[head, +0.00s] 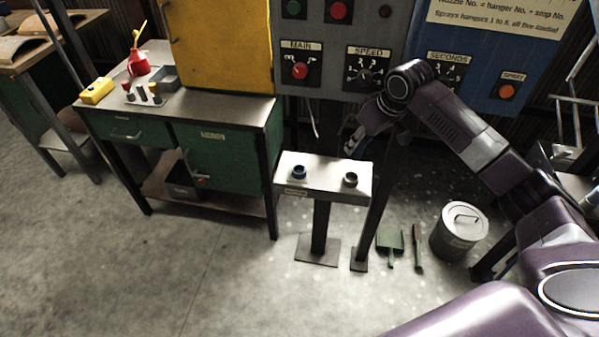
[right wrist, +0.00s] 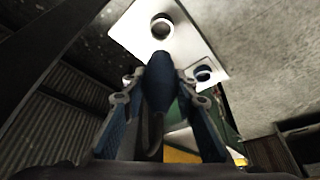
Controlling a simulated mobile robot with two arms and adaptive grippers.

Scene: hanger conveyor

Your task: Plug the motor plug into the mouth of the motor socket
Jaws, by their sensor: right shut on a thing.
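My right gripper (head: 352,145) is just above the back edge of a pale box on a post (head: 322,186). In the right wrist view my right gripper (right wrist: 158,88) is shut on a dark blue plug (right wrist: 158,82) with a cable hanging from it. The box top bears two round sockets: a blue-rimmed socket (head: 299,172) at left and a dark grey socket (head: 350,180) at right. The wrist view shows the grey socket (right wrist: 161,28) and the blue socket (right wrist: 203,74), both apart from the plug. I cannot read which is the motor socket. My left gripper is out of view.
A control panel (head: 335,72) stands behind the box. A green workbench (head: 232,118) with a yellow cabinet (head: 222,45) is at left. A dustpan (head: 390,240), a brush (head: 417,245) and a lidded bin (head: 458,232) are on the floor at right. Floor at front left is clear.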

